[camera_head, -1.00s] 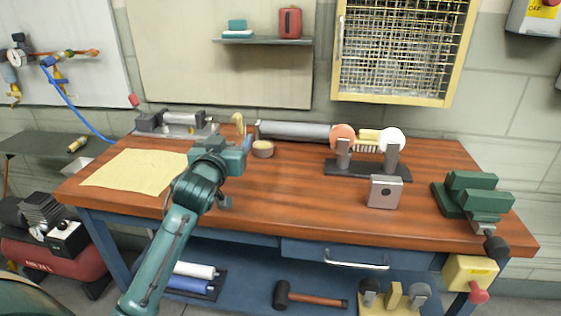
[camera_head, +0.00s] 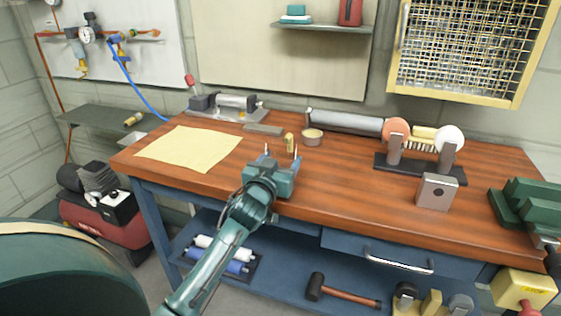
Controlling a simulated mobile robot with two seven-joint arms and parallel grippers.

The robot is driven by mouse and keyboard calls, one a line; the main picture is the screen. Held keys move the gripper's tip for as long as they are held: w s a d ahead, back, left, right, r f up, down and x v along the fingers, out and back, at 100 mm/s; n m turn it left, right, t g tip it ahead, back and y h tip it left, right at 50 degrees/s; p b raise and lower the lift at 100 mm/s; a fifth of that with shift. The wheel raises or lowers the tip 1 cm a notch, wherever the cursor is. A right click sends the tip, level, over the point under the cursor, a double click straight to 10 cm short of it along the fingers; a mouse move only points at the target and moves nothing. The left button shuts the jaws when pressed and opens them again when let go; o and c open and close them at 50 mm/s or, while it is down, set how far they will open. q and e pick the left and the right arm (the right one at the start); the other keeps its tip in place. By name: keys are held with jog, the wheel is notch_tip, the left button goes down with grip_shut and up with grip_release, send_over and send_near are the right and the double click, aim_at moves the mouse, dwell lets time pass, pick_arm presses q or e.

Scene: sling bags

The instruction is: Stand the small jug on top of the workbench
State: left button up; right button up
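A small brass-yellow object (camera_head: 290,142), which I take for the small jug, stands upright on the wooden top of the workbench (camera_head: 340,185), just left of a small round tin. It is too small to make out a handle or spout. My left gripper (camera_head: 282,150) is at the front part of the bench top, its two fingers apart and pointing away from me. The jug shows just beyond the fingers, closer to the right one; I see no finger closed on it. My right gripper is out of view.
The round tin (camera_head: 312,137) and a grey flat bar (camera_head: 263,130) lie near the jug. A yellow cloth (camera_head: 190,148) covers the bench's left. A bench grinder (camera_head: 420,165) and a grey block (camera_head: 437,191) stand right. Bare wood lies between.

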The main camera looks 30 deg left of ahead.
pick_arm(q)
jog(key=shift+f, duration=0.15)
jog(key=o, duration=1.1)
jog(key=shift+r, duration=0.25)
jog(key=v, duration=1.2)
jog(key=s+d+f+m+g+h, duration=0.1)
jog(key=s+d+f+g+h, duration=0.1)
jog(key=s+d+f, duration=0.3)
jog(key=s+d+f+m+g+h, duration=0.2)
jog(key=s+d+f+h, duration=0.2)
jog(key=d+f, duration=0.3)
jog(key=s+d+f+m+g+h, duration=0.1)
jog(key=s+d+f+h, duration=0.1)
jog(key=s+d+f, duration=0.4)
jog(key=shift+d+f+m+g+h, duration=0.2)
jog(key=shift+d+m+g+h, duration=0.15)
jog(key=shift+d, duration=0.85)
